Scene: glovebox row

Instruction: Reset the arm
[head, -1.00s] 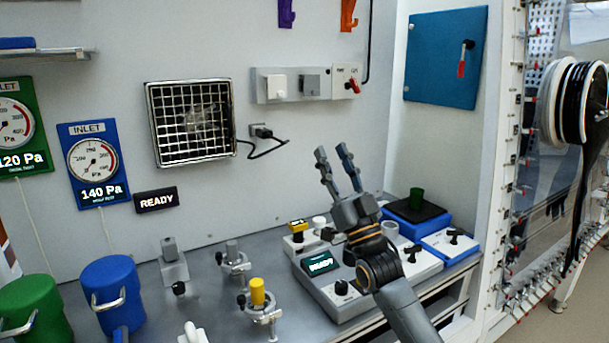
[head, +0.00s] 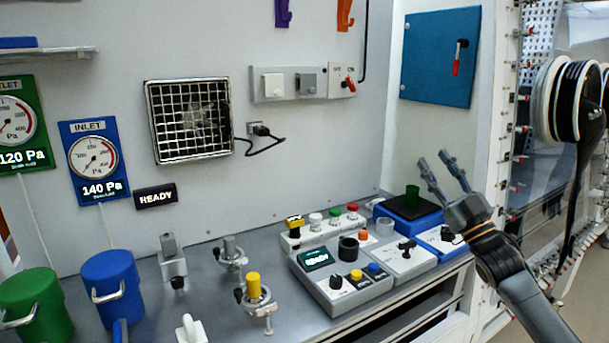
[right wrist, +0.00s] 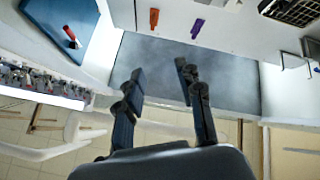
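My right gripper (head: 446,170) shows in the head view at the right, raised above the right end of the bench, its two fingers apart and pointing up and left. Nothing is between the fingers. In the right wrist view the gripper (right wrist: 158,75) is also open and empty, with the wall and hooks beyond it. My right arm comes in from the lower right. My left gripper is in neither view.
A blue panel (head: 441,58) hangs behind.

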